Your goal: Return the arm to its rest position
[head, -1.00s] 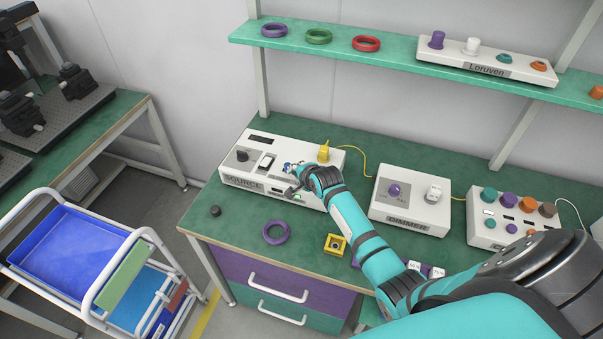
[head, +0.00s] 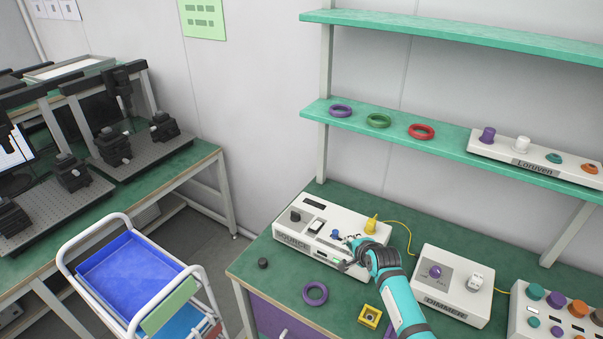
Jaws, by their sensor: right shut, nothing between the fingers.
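My right gripper (head: 345,265) is at the front of the white SOURCE box (head: 314,254), at its lower right part. Its fingers are shut with nothing seen between them. My right arm (head: 404,305) is teal and reaches in from the bottom of the head view. It hides part of the SOURCE box's front and right side. I cannot tell whether the fingertips touch the box. My left gripper is not in the head view.
A yellow plug (head: 371,225) with a cable stands on the SOURCE box. The DIMMER box (head: 450,286) is to the right. A purple ring (head: 315,293), a yellow block (head: 370,316) and a black cap (head: 263,263) lie in front. A shelf (head: 450,148) hangs above. A cart (head: 120,225) stands left.

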